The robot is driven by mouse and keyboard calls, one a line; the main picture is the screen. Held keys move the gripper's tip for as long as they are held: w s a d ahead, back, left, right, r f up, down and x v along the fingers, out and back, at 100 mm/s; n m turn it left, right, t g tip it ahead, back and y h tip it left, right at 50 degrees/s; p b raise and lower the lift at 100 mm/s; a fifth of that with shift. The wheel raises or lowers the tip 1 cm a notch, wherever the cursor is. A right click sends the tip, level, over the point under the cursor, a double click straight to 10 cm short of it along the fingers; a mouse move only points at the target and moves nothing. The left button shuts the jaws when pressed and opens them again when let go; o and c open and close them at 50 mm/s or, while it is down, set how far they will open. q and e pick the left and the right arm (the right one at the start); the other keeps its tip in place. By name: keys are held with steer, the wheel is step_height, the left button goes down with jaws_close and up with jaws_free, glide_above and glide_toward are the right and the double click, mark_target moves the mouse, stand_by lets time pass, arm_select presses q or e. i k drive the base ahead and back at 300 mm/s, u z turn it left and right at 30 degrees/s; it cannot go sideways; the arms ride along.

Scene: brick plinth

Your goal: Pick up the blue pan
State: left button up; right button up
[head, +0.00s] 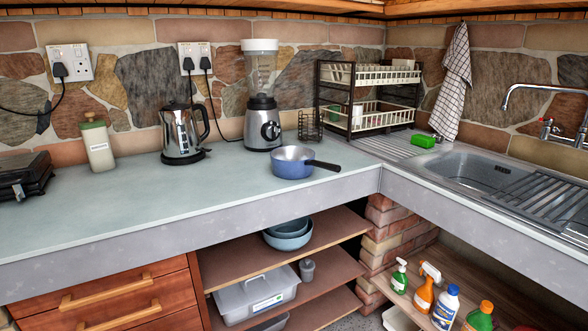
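The blue pan (291,168) stands upright on the pale grey-green countertop (150,205), near its front edge and left of the inner corner. Its dark handle (323,165) points to the right, and its inside looks pale and empty. Neither of my grippers shows in the head view, so their distance from the pan cannot be seen.
A blender (262,120) and a steel kettle (184,135) stand behind the pan. A dish rack (368,95) and the sink (480,170) are to the right. The counter in front and left of the pan is clear. Blue bowls (288,241) sit on a shelf below.

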mark_target(288, 163)
steer(key=k, duration=0.45)
steer(key=z, duration=0.65)
steer(key=i, duration=1.65)
steer(key=u, duration=0.65)
